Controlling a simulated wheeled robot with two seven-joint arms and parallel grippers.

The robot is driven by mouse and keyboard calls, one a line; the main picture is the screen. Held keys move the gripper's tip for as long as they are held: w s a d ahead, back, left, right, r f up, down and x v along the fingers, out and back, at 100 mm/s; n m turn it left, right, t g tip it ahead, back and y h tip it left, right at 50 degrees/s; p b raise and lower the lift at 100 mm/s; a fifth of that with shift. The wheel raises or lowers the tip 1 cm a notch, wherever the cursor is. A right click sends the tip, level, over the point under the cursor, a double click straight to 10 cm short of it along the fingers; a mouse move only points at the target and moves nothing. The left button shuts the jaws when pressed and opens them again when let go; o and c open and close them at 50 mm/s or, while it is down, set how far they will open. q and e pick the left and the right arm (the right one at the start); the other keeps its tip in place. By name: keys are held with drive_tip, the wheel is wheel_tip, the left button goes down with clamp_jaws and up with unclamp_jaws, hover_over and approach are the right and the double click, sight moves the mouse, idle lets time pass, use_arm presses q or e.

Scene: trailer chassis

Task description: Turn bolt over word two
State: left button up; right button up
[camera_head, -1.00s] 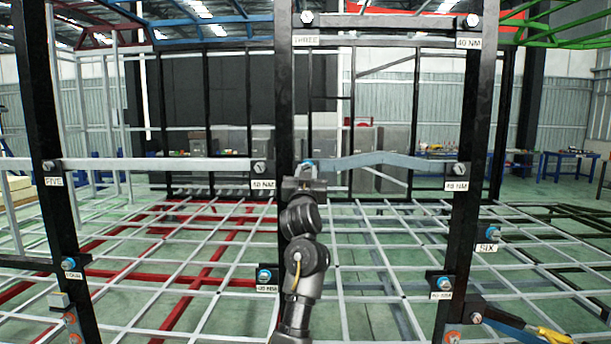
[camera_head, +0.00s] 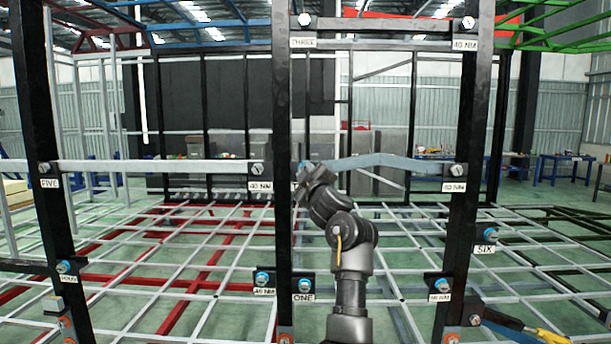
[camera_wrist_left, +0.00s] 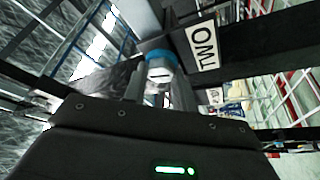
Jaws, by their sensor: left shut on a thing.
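The bolt over word two (camera_wrist_left: 160,66) has a blue collar and a pale slotted head in the left wrist view. The label TWO (camera_wrist_left: 203,47) is beside it on the dark post. My left gripper (camera_wrist_left: 158,88) is shut on this bolt, with its fingers on either side of the head. In the head view, my left gripper (camera_head: 301,176) is at the middle black post, where the blue bolt (camera_head: 305,165) just shows above it. The label TWO is hidden there by my gripper. My right gripper is not in view.
Other labelled bolts sit on the black posts: THREE (camera_head: 304,20) above, ONE (camera_head: 304,285) below, FIVE (camera_head: 45,169) at left and SIX (camera_head: 490,233) at right. A grey-blue crossbar (camera_head: 380,161) runs right from the middle post. A pale grid frame lies beyond.

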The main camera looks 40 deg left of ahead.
use_arm(q)
drive_tip(key=n, duration=0.2)
drive_tip(key=n+g, duration=0.1)
drive_tip(key=n, duration=0.1)
drive_tip(key=r+n+g, duration=0.1)
drive_tip(key=n, duration=0.1)
drive_tip(key=shift+w+d+h, duration=0.1)
drive_tip(key=shift+d+h, duration=0.05)
drive_tip(key=shift+h, duration=0.25)
drive_tip(key=n, duration=0.2)
drive_tip(key=n+g+h, duration=0.1)
drive_tip(key=shift+r+n, duration=0.2)
drive_tip(key=shift+n, duration=0.2)
drive_tip(key=shift+n+h, duration=0.4)
drive_tip(key=shift+n, duration=0.4)
drive_tip(key=o, duration=1)
drive_tip(key=shift+w+f, duration=0.2)
drive_tip(key=shift+f, duration=0.05)
drive_tip(key=shift+s, duration=0.1)
